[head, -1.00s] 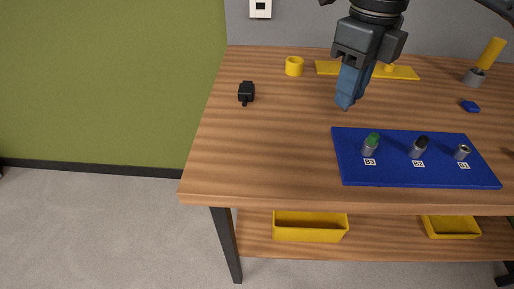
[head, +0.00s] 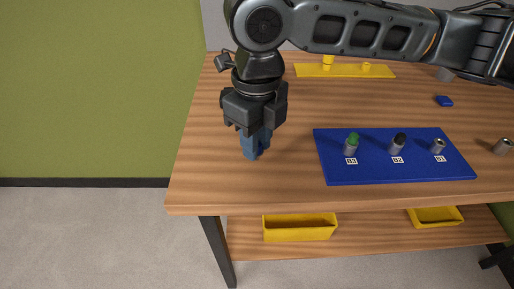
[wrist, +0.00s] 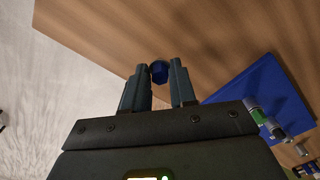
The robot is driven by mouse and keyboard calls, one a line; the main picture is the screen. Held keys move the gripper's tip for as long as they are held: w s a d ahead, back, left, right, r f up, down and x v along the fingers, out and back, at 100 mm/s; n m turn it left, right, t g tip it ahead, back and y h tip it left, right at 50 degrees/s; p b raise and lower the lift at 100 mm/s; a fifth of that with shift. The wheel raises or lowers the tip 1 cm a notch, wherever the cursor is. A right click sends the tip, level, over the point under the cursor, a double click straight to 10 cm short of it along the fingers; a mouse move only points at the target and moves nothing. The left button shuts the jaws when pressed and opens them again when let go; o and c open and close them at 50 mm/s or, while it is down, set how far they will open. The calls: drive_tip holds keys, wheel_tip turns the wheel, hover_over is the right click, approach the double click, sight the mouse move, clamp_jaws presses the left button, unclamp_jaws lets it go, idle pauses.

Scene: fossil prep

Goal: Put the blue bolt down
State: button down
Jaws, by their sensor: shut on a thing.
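The blue bolt (wrist: 159,72) shows in the wrist view as a dark blue head between the two fingertips. My gripper (wrist: 158,85) is shut on it. In the head view, my gripper (head: 252,154) points down over the left front part of the wooden table, left of the blue board. The bolt cannot be told apart from the bluish fingers there. Whether it touches the table is unclear.
The blue board (head: 395,174) holds a green-topped post (head: 352,144), a black-topped post (head: 398,144) and a grey socket (head: 438,147). A grey cylinder (head: 502,146) stands to its right. A small blue piece (head: 444,101) and a yellow plate (head: 345,71) lie farther back. Bare wood surrounds my gripper.

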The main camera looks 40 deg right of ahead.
drive_tip(key=shift+f, duration=1.4)
drive_tip(key=shift+f, duration=0.1)
drive_tip(key=c, duration=0.9)
unclamp_jaws()
wheel_tip(320, 180, up, 12)
